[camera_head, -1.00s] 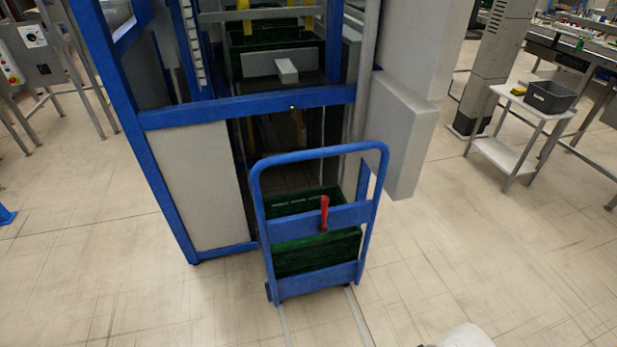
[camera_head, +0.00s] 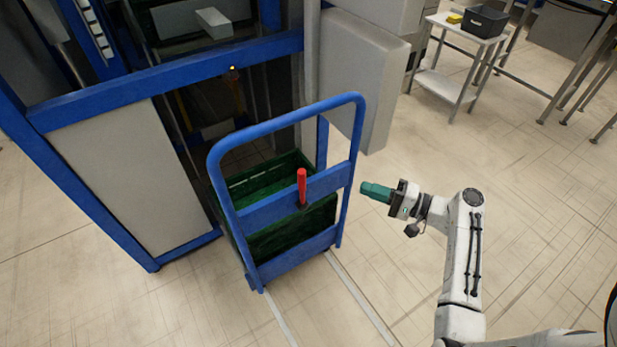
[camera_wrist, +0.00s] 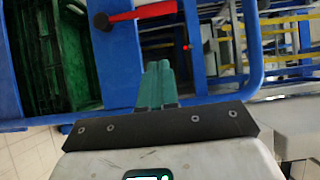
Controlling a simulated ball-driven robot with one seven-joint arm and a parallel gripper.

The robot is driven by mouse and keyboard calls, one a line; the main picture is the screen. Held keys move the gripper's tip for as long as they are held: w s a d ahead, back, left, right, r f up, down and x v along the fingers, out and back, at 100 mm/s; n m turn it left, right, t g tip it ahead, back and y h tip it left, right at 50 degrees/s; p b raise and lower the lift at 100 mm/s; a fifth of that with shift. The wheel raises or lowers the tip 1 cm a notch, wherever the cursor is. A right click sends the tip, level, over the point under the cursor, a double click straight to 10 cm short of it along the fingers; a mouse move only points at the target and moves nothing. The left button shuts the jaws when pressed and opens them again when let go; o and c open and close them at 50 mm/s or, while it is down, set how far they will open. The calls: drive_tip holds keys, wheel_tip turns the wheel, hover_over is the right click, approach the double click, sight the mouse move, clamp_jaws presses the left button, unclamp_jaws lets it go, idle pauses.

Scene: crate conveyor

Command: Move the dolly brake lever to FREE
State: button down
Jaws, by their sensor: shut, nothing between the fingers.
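The red brake lever (camera_head: 302,186) stands upright on the middle crossbar of the blue dolly (camera_head: 262,212). In the wrist view the lever (camera_wrist: 146,12) lies across the upper part of the picture, with its dark round pivot at its left end. My gripper (camera_head: 364,192) has green fingers and is shut and empty. It is to the right of the dolly's handle frame, apart from the lever. In the wrist view the closed fingertips (camera_wrist: 158,66) appear just below the lever. Any FREE marking is too small to read.
A green crate (camera_head: 262,178) sits on the dolly. A blue-framed machine (camera_head: 165,86) with grey panels stands behind and left. A grey box panel (camera_head: 352,75) hangs behind the dolly. A small white table (camera_head: 450,87) stands back right.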

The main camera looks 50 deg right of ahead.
approach(305, 181)
drive_tip(key=w+d, duration=0.4)
drive_tip(key=w, duration=0.1)
drive_tip(key=shift+w+a+f+p, duration=0.15)
drive_tip(key=shift+w+a+p, duration=0.15)
drive_tip(key=shift+a, duration=0.4)
drive_tip(key=shift+w+a+f+p, duration=0.15)
drive_tip(key=shift+w+a, duration=0.25)
drive_tip(key=shift+a, duration=0.35)
drive_tip(key=shift+w+a+f+p, duration=0.1)
drive_tip(key=shift+w+a+p, duration=0.2)
drive_tip(key=shift+a, duration=0.4)
drive_tip(key=shift+r, duration=0.1)
drive_tip(key=shift+w+a+r+n+g+p, duration=0.15)
drive_tip(key=shift+a+n+g+p, duration=0.1)
drive_tip(key=shift+a+n+p, duration=0.2)
drive_tip(key=shift+w+a+r+n+g+p, duration=0.15)
drive_tip(key=shift+a+r+n+g+p, duration=0.1)
drive_tip(key=shift+a+n+p, duration=0.25)
drive_tip(key=shift+w+a+f+n+g+h+p, duration=0.55)
drive_tip(key=shift+a+f+n+h+p, duration=0.3)
drive_tip(key=shift+a, duration=0.85)
drive_tip(key=shift+w+a+f+n+g+h+p, duration=0.45)
drive_tip(key=shift+a+f+n+g+h+p, duration=0.45)
drive_tip(key=shift+a, duration=0.85)
drive_tip(key=shift+w+a+f+n+g+h+p, duration=0.35)
drive_tip(key=shift+w+a+f+n+h+p, duration=0.5)
drive_tip(key=shift+a, duration=0.85)
